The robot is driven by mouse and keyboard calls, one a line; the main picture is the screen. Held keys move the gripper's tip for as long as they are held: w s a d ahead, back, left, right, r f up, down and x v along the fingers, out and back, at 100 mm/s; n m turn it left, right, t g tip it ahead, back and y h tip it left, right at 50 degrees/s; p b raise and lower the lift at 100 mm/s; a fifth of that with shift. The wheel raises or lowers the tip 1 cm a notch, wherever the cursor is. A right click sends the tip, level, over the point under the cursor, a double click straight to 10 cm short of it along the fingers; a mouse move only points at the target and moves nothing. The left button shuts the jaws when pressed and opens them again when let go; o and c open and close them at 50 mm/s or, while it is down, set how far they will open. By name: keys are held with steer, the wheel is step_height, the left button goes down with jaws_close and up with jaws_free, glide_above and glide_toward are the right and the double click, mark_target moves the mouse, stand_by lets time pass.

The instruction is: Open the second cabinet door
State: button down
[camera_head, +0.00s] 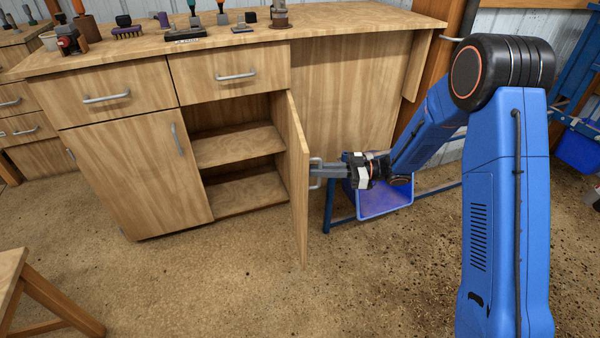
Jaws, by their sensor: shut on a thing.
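The wooden cabinet has a closed left door (140,172) with a vertical metal handle (177,139). The second door (297,185), to its right, stands swung wide open, seen nearly edge-on. Behind it the compartment shows an upper shelf (238,146) and a lower shelf (245,190), both empty where visible. My gripper (322,170) is on the outer face side of the open door, shut on its metal handle (314,180). The handle is partly hidden by the fingers.
Two closed drawers (108,85) (230,63) sit above the doors. Tools and brushes stand on the worktop (330,18). A blue bin (385,203) on a blue frame lies behind my gripper. A wooden stool (35,285) is at lower left. The floor before the cabinet is clear.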

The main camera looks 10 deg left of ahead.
steer(key=w+d, duration=0.3)
steer(key=d, duration=0.2)
steer(key=shift+d, duration=0.25)
steer(key=shift+w, duration=0.1)
steer(key=c, duration=2)
jaws_free()
steer(key=shift+c, duration=0.2)
steer(key=shift+d, duration=0.1)
steer(key=v, duration=1.7)
steer(key=shift+d, duration=0.2)
